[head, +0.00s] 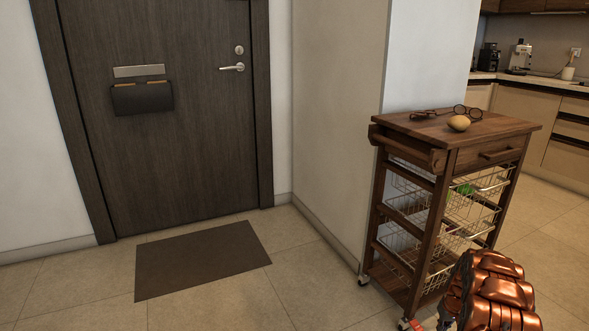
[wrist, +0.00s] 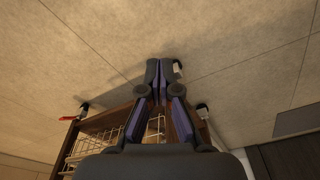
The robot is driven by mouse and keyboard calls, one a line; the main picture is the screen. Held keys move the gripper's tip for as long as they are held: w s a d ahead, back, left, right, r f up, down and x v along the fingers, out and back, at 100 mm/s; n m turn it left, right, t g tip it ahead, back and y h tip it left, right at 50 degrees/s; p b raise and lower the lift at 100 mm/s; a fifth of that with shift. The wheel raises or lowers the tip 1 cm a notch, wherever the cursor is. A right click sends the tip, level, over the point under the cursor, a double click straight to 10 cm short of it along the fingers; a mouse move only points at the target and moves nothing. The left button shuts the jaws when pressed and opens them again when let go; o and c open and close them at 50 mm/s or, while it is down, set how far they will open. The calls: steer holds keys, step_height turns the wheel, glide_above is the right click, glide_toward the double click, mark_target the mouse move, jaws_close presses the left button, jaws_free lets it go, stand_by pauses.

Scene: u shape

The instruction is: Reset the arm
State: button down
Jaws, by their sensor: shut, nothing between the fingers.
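My gripper (wrist: 159,68) is in the wrist view, its dark fingers with purple pads brought together at the tips with nothing held between them. It points toward the tiled floor, close to the wooden kitchen trolley (wrist: 120,116), whose frame, wire baskets and wheels show behind and beside the fingers. In the head view, the copper-coloured links of my arm (head: 493,292) rise at the lower right, in front of the trolley's lower right side. The gripper itself cannot be made out there.
The trolley (head: 416,229) holds glasses (head: 466,110) and a yellowish round item (head: 459,123) on top. A wall corner (head: 340,120) stands left of it. A dark door (head: 165,170) and doormat (head: 203,259) are at left. The floor (head: 210,308) in front is clear.

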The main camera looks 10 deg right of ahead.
steer(key=s+a+r+p, duration=0.3)
steer(key=a+r+p, duration=0.4)
steer(key=r, duration=0.8)
steer(key=s+a+r+n+g+p, duration=0.15)
steer(key=a+r+p, duration=0.25)
steer(key=a+r, duration=0.75)
steer(key=s+a+r+m+p, duration=0.1)
steer(key=s+a+r+p, duration=0.35)
steer(key=r, duration=1.25)
steer(key=s+a+r+n+p, duration=0.1)
steer(key=s+a+r+p, duration=0.45)
steer(key=r, duration=0.25)
steer(key=s+a+r+p, duration=0.4)
steer(key=s+a+r, duration=0.2)
steer(key=r, duration=0.3)
steer(key=s+a+r+g+p, duration=0.1)
steer(key=s+a+r+p, duration=0.2)
steer(key=s, duration=0.6)
steer(key=s+a+r+p, duration=0.3)
steer(key=s+r+p, duration=0.4)
steer(key=s, duration=0.3)
steer(key=shift+a+r+n+g, duration=0.2)
steer(key=shift+r+n+g, duration=0.2)
steer(key=shift+r, duration=0.3)
